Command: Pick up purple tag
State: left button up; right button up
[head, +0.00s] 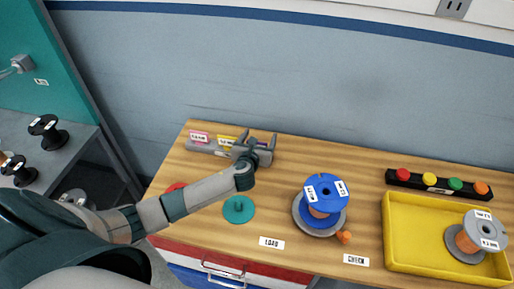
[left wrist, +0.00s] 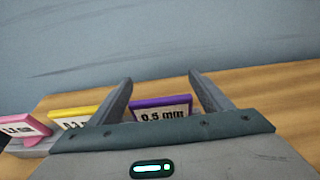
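The purple tag (left wrist: 160,108) stands in the left wrist view with a white label reading "0.5 mm". It lies between the two fingers of my left gripper (left wrist: 165,88), which are spread wide with gaps on both sides. In the head view my left gripper (head: 257,138) is over the right end of the grey tag holder (head: 200,146) and hides most of the purple tag. A yellow tag (left wrist: 75,117) and a pink tag (left wrist: 22,128) stand to the left of it. My right gripper does not show.
On the wooden table are a blue spool (head: 326,190) on a grey disc, a teal disc (head: 239,210), a red disc, a small orange piece (head: 344,237) and a yellow bin (head: 420,262) with a grey spool (head: 483,233). A black strip with coloured buttons (head: 438,183) lies behind the bin. A wall stands behind.

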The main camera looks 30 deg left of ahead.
pick_arm(q)
jog(key=c, duration=0.8)
jog(key=shift+r, duration=0.15)
jog(key=shift+c, duration=0.2)
jog(key=shift+r, duration=0.55)
jog(key=s+d+r+b, duration=0.1)
jog(key=d+r+b, duration=0.1)
jog(key=d+r, duration=0.7)
jog(key=d, duration=0.2)
jog(key=shift+s+d+r+b, duration=0.25)
jog(key=shift+d+r+b, duration=0.05)
jog(key=shift+r+b, duration=0.1)
